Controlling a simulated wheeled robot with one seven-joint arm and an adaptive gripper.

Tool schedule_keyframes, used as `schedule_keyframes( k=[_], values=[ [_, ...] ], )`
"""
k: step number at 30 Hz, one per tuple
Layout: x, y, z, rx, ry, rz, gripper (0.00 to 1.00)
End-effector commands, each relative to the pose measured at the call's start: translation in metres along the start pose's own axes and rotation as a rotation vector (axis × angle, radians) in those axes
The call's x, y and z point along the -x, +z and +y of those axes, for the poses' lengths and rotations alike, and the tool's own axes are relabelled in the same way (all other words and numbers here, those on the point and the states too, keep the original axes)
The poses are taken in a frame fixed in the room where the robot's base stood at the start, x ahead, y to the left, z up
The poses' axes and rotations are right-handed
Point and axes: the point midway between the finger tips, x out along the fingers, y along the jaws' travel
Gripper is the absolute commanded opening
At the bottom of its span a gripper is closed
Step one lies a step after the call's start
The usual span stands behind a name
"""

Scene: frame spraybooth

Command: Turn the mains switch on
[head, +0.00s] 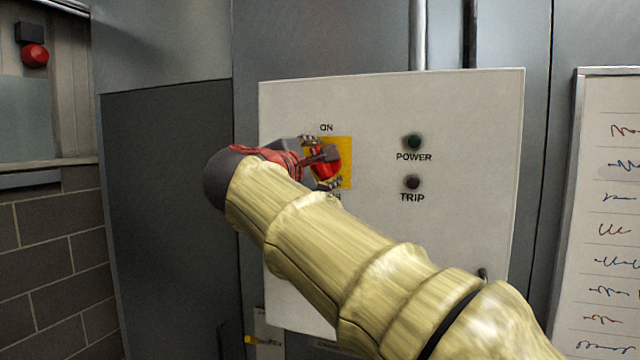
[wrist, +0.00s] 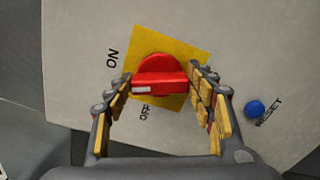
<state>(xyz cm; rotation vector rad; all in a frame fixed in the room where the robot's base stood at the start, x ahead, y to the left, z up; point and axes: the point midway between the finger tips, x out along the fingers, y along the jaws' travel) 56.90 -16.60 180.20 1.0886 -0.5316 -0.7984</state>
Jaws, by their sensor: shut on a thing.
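The mains switch is a red rotary knob (wrist: 160,70) with a raised bar, on a yellow plate (wrist: 192,48). In the head view the knob (head: 328,168) is partly covered by my gripper (head: 321,163). In the wrist view my gripper (wrist: 160,82) has a finger at each end of the bar and is shut on it. A white mark shows at the bar's left end, on the side between the ON label (wrist: 112,58) and the OFF label (wrist: 145,112). In the head view ON is readable above the plate; the lower label is mostly hidden.
The pale panel (head: 460,120) carries a dark green POWER lamp (head: 413,142) and a dark TRIP lamp (head: 412,182). A blue RESET button (wrist: 255,109) is right of the knob in the wrist view. A written board (head: 610,200) hangs at right; a red button (head: 35,55) is far left.

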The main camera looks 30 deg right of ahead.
Motion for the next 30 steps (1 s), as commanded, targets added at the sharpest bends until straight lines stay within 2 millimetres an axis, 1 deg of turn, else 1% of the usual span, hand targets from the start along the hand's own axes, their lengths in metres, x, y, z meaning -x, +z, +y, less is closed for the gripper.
schedule_keyframes(
  k=[1, 6, 15, 21, 30],
  values=[
    [-0.0001, -0.0017, -0.0049, -0.043, 0.0, -0.001, 0.29],
    [-0.0002, -0.0015, -0.0046, -0.18, 0.0, -0.001, 0.29],
    [-0.0004, -0.0016, -0.0039, -0.345, 0.0, 0.0, 0.29],
    [-0.0003, -0.0013, -0.0033, -0.396, -0.001, 0.0, 0.29],
    [-0.0002, -0.0008, -0.0026, -0.414, -0.002, 0.0, 0.29]
  ],
)
